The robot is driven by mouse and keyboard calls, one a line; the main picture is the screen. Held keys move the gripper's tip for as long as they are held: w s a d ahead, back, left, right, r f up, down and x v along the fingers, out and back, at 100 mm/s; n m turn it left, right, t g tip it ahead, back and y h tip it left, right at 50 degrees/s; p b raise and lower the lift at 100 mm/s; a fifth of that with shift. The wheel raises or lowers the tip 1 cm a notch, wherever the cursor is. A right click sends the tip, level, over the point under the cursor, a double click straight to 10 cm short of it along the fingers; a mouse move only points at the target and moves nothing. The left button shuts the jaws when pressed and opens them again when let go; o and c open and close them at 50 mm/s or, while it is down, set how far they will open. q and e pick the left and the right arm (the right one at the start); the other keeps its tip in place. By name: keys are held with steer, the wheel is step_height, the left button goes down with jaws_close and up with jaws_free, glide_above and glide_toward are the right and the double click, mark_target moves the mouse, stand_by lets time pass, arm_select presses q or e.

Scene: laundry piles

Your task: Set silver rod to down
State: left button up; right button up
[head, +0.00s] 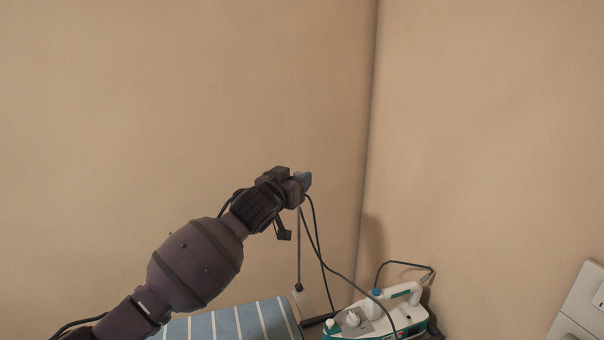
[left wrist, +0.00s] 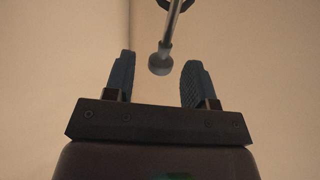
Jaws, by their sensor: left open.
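The silver rod (head: 299,245) is a thin upright rod in the head view, rising from the end of the striped ironing board. In the left wrist view the rod (left wrist: 174,30) comes down from the top edge and ends in a round pale knob. My left gripper (head: 304,181) is at the rod's upper end. In the left wrist view its two blue fingers (left wrist: 158,80) are open, with the knob in the gap between them and no visible grip. I cannot tell how deep the knob sits. My right gripper is not in view.
A blue-and-white striped ironing board (head: 228,322) lies below. A white and teal iron (head: 385,317) stands at its right end, with a dark cord looping up near my gripper. Beige walls meet in a corner behind. A white object (head: 582,303) is at the lower right.

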arm_select(q)
steer(key=shift+x, duration=2)
jaws_close()
